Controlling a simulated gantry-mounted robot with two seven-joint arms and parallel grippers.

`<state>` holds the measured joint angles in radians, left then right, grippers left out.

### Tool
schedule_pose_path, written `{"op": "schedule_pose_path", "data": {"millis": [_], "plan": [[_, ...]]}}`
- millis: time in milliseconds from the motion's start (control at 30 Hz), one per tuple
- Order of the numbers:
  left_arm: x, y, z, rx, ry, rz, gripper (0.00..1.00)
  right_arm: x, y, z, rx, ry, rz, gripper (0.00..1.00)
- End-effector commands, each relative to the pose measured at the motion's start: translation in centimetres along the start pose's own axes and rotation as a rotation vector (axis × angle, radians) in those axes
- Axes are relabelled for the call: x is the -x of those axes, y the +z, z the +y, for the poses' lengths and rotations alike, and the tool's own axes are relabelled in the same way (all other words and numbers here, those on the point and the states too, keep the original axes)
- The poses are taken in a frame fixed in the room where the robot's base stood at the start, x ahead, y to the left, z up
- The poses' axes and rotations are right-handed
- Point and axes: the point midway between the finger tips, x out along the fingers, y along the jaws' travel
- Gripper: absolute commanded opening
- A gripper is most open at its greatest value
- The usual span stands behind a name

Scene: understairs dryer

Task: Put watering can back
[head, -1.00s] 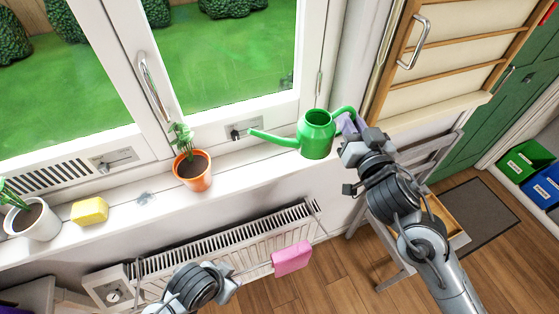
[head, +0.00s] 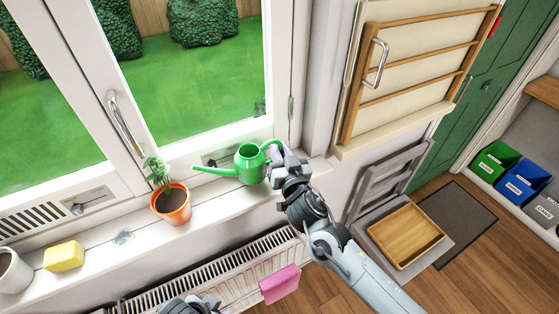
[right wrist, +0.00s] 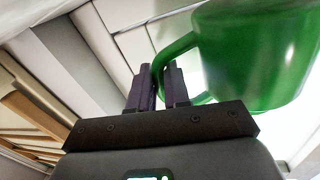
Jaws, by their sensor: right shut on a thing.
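The green watering can (head: 250,166) is upright at the right end of the windowsill (head: 215,206), its spout pointing left. I cannot tell whether its base touches the sill. My right gripper (head: 277,160) is at the can's right side, shut on its handle. In the right wrist view, the gripper's fingers (right wrist: 159,88) close around the handle and the can (right wrist: 262,50) fills the upper right. My left gripper (head: 196,305) is low at the bottom edge of the head view, in front of the radiator. Its fingers are not clear.
An orange pot with a plant (head: 171,203), a yellow sponge (head: 63,256) and a white pot (head: 13,272) stand left along the sill. A pink cloth (head: 279,284) hangs on the radiator (head: 225,272). A chair with a wooden tray (head: 405,236) is right of my right arm.

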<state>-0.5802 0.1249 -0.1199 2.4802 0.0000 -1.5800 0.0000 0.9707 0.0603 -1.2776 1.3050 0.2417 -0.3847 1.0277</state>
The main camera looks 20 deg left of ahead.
Motion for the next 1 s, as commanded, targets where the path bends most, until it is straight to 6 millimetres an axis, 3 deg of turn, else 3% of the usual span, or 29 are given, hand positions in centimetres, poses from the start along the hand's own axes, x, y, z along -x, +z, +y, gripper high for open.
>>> {"op": "schedule_pose_path", "data": {"millis": [300,733,767,800,933,1000], "plan": [[0.6,-0.3,0.2,0.01,0.008,0.002,0.43,0.0,3.3,0.5,0.0,0.0,0.0,0.0],[0.3,-0.2,0.1,0.006,0.005,0.002,0.43,0.0,4.0,0.6,-0.002,-0.001,0.001,0.0],[0.3,-0.1,0.1,0.005,0.004,0.001,0.43,0.0,4.1,0.7,-0.001,0.0,-0.001,0.18],[0.4,-0.2,0.1,0.003,0.003,0.001,0.43,0.0,4.0,0.6,-0.001,0.0,-0.001,0.24],[0.4,-0.1,0.0,-0.001,-0.001,0.0,0.43,0.0,4.0,0.6,-0.001,0.0,-0.001,0.43],[0.4,-0.1,-0.1,-0.002,-0.002,0.0,0.43,0.0,4.0,0.6,0.0,0.0,-0.001,0.43]]}}
